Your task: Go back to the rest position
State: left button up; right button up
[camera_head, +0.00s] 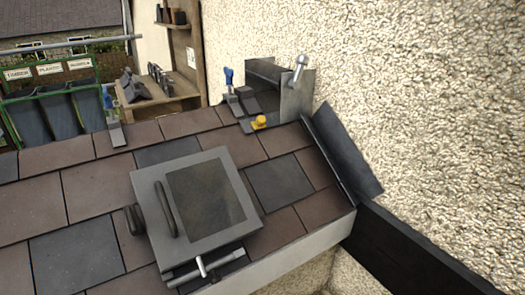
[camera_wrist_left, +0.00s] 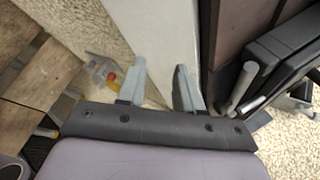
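My left gripper (camera_wrist_left: 162,78) shows in the left wrist view with its two grey fingers apart. Nothing is held between them. A pale grey board face and a roof edge lie behind the fingers. Neither gripper shows in the head view. The tiled roof (camera_head: 92,205) fills its lower left, in brown and dark grey tiles. A grey square unit (camera_head: 205,195) with a dark panel and a black handle rests on the tiles near the front edge.
A blue-handled tool (camera_head: 229,80) and a yellow object (camera_head: 260,122) are near the ridge. Another blue-handled tool (camera_head: 109,103) stands further left. A dark slanted sheet (camera_head: 342,152) meets the rough wall (camera_head: 430,110) at right. Bins (camera_head: 58,108) and a wooden bench (camera_head: 160,101) stand beyond.

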pick_arm(q)
jog(key=s+a+f+n+h+p, duration=0.2)
jog(key=s+f+n, duration=0.3)
jog(key=n, duration=1.2)
jog(key=shift+s+a+g+h, duration=0.4)
jog(key=shift+s+a+h, duration=0.15)
jog(key=shift+h, duration=0.05)
